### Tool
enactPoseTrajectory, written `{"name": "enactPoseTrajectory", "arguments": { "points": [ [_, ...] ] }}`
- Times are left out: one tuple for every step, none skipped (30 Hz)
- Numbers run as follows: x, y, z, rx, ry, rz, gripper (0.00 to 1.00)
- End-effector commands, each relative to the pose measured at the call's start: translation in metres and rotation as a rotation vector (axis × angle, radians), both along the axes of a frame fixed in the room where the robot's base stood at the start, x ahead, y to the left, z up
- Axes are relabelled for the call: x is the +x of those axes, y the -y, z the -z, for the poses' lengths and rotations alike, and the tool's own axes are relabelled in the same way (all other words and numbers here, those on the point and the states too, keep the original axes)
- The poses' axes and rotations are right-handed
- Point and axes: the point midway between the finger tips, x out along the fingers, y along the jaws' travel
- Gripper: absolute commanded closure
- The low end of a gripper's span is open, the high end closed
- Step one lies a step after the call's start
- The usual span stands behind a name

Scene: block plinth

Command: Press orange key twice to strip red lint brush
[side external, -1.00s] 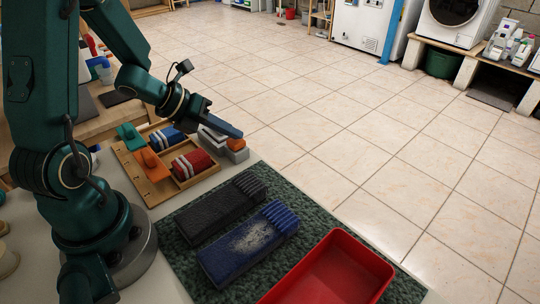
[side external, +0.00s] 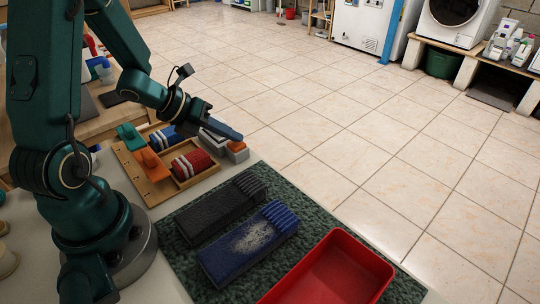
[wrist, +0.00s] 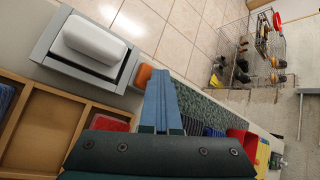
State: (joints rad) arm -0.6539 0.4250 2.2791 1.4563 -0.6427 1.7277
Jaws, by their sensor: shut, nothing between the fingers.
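The orange key (side external: 237,146) sits in a grey housing at the right of the wooden tray, low in the housing with my fingertips over it. In the wrist view the orange key (wrist: 142,77) shows just left of my fingertips. My gripper (side external: 240,136) is shut and empty, its blue fingers pointing right and down, apparently touching the key's top. The red lint brush (side external: 190,166) with white bands lies in the tray's front right compartment. Only part of the red brush (wrist: 108,123) shows in the wrist view, behind my gripper.
A white rounded block on a grey base (wrist: 95,42) stands beside the key. The wooden tray (side external: 152,196) also holds a blue brush (side external: 166,138) and teal and orange pieces. Black and blue ridged blocks and a red bin (side external: 330,268) are on the green mat at the front.

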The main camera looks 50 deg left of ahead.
Motion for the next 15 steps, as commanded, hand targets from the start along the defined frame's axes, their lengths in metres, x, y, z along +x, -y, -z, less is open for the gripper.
{"name": "enactPoseTrajectory", "arguments": {
  "points": [
    [0.0,0.0,-0.001,0.0,-0.001,0.001,1.0],
    [0.0,0.0,-0.002,0.001,0.0,0.002,1.0],
    [0.0,0.0,-0.004,0.001,0.001,0.003,1.0],
    [0.0,0.0,-0.006,0.001,0.001,0.003,1.0],
    [0.0,0.0,-0.008,0.002,0.003,0.004,1.0],
    [0.0,0.0,-0.01,0.002,0.002,0.004,1.0],
    [0.0,0.0,-0.012,0.001,0.002,0.004,1.0],
    [0.0,0.0,-0.014,0.002,0.003,0.004,1.0],
    [0.0,0.0,-0.016,0.002,0.002,0.004,1.0],
    [0.0,0.0,-0.018,0.002,0.003,0.003,1.0],
    [0.0,0.0,-0.019,0.003,0.002,0.003,1.0],
    [0.0,0.0,-0.021,0.002,0.002,0.003,1.0],
    [0.0,0.0,-0.022,0.002,0.002,0.002,1.0],
    [0.0,0.0,-0.023,0.002,0.001,0.002,1.0],
    [0.0,0.0,-0.023,0.002,0.0,0.001,1.0]
  ]
}}
